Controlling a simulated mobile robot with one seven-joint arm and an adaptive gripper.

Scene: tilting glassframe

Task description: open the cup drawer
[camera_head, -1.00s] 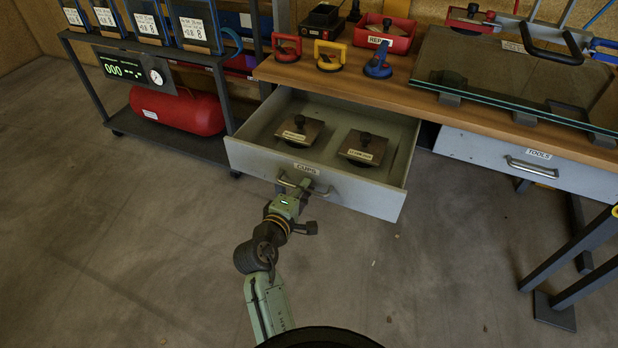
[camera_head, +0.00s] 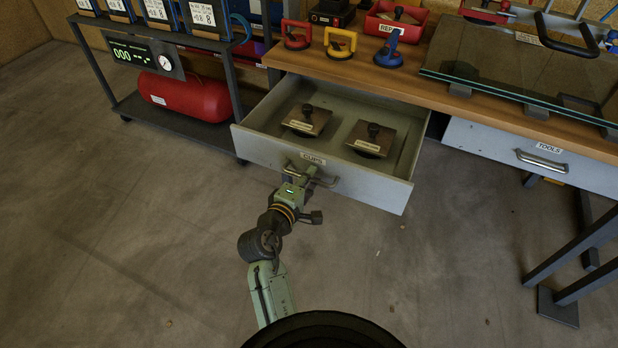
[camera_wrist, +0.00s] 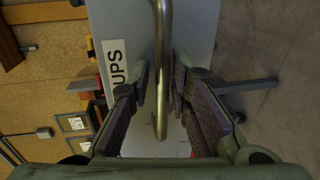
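The cup drawer (camera_head: 370,190) is pulled well out from under the bench, and its grey front bears a CUPS label. Two square plates with black knobs, one left (camera_head: 306,120) and one right (camera_head: 370,139), lie inside it. My gripper (camera_head: 298,176) is at the left part of the drawer's bar handle (camera_head: 325,182). In the wrist view the handle (camera_wrist: 162,70) runs between the two fingers of my gripper (camera_wrist: 162,90). A narrow gap shows on each side of the bar, so the fingers look open around it. The CUPS label (camera_wrist: 115,65) is beside the left finger.
A TOOLS drawer (camera_head: 545,160) is shut at the right. Glass panes (camera_head: 510,75) and suction cups (camera_head: 340,43) lie on the bench top (camera_head: 440,92). A shelf rack with a red tank (camera_head: 187,95) stands at the left. The floor before the drawer is clear.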

